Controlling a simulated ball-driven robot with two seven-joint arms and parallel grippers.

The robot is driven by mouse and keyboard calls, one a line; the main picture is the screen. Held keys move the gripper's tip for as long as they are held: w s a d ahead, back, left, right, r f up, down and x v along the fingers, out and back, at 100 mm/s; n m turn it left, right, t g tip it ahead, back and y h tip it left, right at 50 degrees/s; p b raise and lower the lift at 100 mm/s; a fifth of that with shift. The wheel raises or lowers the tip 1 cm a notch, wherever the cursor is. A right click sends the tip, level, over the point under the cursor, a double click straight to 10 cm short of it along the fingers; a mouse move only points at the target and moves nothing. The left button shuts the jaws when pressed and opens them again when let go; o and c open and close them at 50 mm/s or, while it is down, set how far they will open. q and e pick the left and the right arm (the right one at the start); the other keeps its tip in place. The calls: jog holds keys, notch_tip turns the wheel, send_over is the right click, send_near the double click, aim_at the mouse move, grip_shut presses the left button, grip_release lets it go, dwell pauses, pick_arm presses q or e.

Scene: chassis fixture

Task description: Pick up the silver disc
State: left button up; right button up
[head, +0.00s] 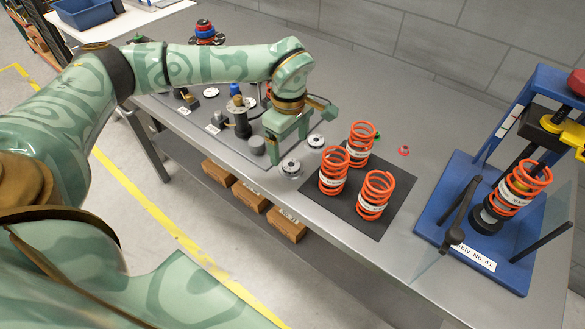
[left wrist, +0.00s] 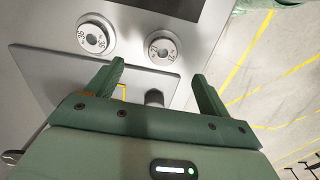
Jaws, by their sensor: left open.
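Two silver discs with dark centres and printed markings lie on the table. One silver disc (head: 290,167) is nearer the table's front edge, and it also shows in the left wrist view (left wrist: 162,48). The other silver disc (head: 316,141) is farther back, and it is at the left in the wrist view (left wrist: 95,35). My left gripper (head: 288,148) is open and empty, pointing down near both discs. In the left wrist view, the gripper (left wrist: 158,70) has the front disc ahead of the gap between its fingers; contact is not visible. My right gripper is not in view.
Several orange springs (head: 333,170) stand on a dark mat (head: 384,226) just right of the discs. A blue press fixture (head: 440,205) stands at the right. Small parts, including a black post (head: 242,122), crowd the table left of my gripper.

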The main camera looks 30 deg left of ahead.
aim_at(291, 164)
pick_arm(q)
jog(key=f, duration=0.2)
jog(key=f+b, duration=0.1)
jog(key=f, duration=0.3)
jog(key=shift+s+d+b, duration=0.15)
jog(key=shift+d+b, duration=0.2)
jog(key=shift+r, duration=0.1)
jog(key=c, duration=1.1)
